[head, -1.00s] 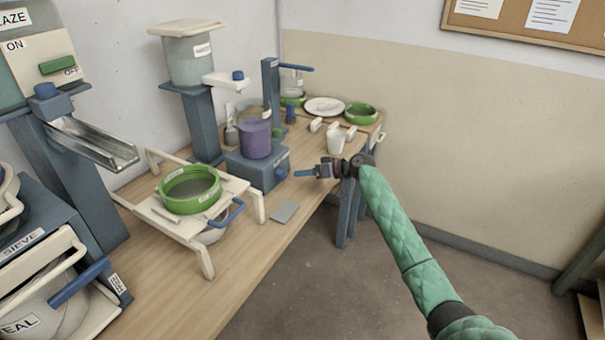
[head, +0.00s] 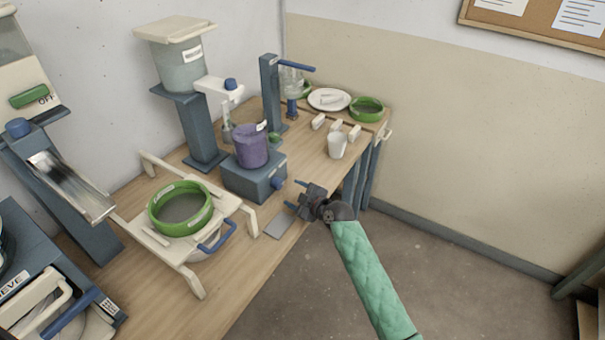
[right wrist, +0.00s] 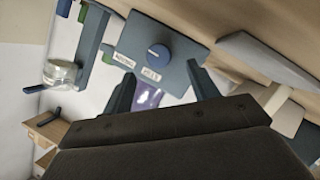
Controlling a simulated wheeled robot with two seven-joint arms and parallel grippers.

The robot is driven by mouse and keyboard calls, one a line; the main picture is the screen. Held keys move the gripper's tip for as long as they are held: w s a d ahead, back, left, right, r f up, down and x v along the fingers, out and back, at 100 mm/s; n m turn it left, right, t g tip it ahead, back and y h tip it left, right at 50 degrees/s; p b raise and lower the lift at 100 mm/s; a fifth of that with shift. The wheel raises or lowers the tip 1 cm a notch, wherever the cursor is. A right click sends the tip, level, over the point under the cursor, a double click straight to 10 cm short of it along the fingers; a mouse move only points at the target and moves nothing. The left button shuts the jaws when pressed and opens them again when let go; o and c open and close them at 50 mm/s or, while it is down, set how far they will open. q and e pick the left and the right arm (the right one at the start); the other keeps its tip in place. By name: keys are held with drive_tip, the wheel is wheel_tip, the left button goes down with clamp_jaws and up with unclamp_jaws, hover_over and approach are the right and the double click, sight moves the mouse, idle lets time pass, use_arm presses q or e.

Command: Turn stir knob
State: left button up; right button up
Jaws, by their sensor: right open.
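The stir knob (head: 279,183) is a small blue knob on the front of a blue-grey stirrer base (head: 250,178). A purple container (head: 251,148) stands on that base. In the right wrist view the round blue knob (right wrist: 159,51) faces the camera above two white labels. My right gripper (head: 303,197) is open and empty, just in front of the knob and a little to its right, apart from it. In the right wrist view its fingers (right wrist: 163,88) are spread, with the knob beyond and between them. My left gripper is out of view.
A grey plate (head: 281,226) lies at the table's front edge below my gripper. A green sieve (head: 181,208) sits on a cream stand to the left. A white cup (head: 337,146) stands to the right. Floor in front of the table is clear.

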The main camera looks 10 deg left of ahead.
sight(280, 185)
drive_tip(key=shift+a+r, duration=0.2)
drive_tip(key=shift+r, duration=0.1)
drive_tip(key=shift+w+a+p, duration=0.2)
drive_tip(key=shift+a+p, duration=0.05)
drive_tip(key=shift+p, duration=0.05)
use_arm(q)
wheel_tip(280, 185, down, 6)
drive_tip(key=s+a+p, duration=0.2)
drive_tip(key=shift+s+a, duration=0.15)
use_arm(e)
drive_tip(key=shift+x, duration=3.45)
drive_tip(key=shift+d+f, duration=0.1)
drive_tip(key=shift+f, duration=0.05)
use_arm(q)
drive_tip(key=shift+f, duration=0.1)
use_arm(e)
drive_tip(key=c, duration=1)
